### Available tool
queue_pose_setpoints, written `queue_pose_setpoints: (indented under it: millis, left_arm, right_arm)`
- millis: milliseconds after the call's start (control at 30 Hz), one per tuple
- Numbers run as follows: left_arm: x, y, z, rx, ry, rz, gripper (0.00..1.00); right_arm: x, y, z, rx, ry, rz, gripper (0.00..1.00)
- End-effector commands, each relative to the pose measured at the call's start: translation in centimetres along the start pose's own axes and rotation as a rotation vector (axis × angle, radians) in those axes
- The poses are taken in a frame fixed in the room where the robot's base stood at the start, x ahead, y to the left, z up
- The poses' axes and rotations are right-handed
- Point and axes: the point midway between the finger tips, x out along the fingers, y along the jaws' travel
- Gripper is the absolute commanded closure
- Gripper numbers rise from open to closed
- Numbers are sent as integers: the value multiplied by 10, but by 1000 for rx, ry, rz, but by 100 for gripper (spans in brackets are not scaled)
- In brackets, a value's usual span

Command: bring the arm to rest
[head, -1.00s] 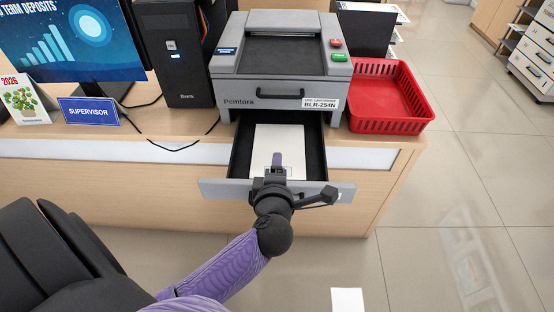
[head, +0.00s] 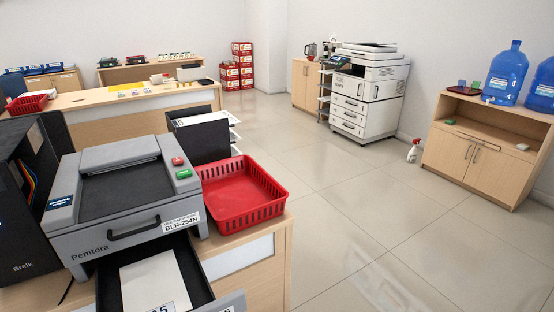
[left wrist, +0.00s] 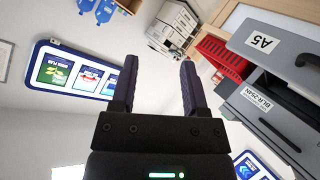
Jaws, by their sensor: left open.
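My left gripper (left wrist: 157,92) shows in the left wrist view, its two dark fingers apart with nothing between them. No arm or gripper of mine shows in the head view now. The grey Pemtora printer (head: 120,190) stands on the wooden counter at the left of the head view. Its lower drawer (head: 232,301) is pulled out, with white paper (head: 156,284) lying in it. The drawer front with its A5 label (left wrist: 262,42) also shows in the left wrist view, to the right of my fingers and apart from them.
A red basket (head: 240,196) sits at the counter's right end, beside the printer. A black computer tower (head: 28,215) stands left of the printer. Open tiled floor (head: 340,200) lies to the right. A copier (head: 368,90) and a cabinet with water bottles (head: 480,150) stand farther back.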

Motion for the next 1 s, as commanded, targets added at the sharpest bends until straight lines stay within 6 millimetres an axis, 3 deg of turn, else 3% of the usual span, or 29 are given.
queue_pose_setpoints:
  millis: [100,200,333,567,733,867,1000]
  left_arm:
    - [-21,-24,45,86,-280,-175,42]
    - [-51,-48,74,113,-495,-354,42]
    - [-101,-72,100,94,-729,-598,42]
    - [-57,-113,168,90,-780,-581,42]
    - [-42,-142,236,88,-825,-575,42]
    - [-49,-161,308,86,-878,-571,42]
    - [-80,-171,377,87,-929,-569,42]
  right_arm:
    - [0,0,0,0,0,0,48]
    - [0,0,0,0,1,0,48]
    - [0,0,0,0,1,0,48]
    - [0,0,-1,0,2,0,48]
    - [0,0,-1,0,3,0,48]
    - [0,0,-2,0,3,0,48]
    - [0,0,-2,0,3,-1,48]
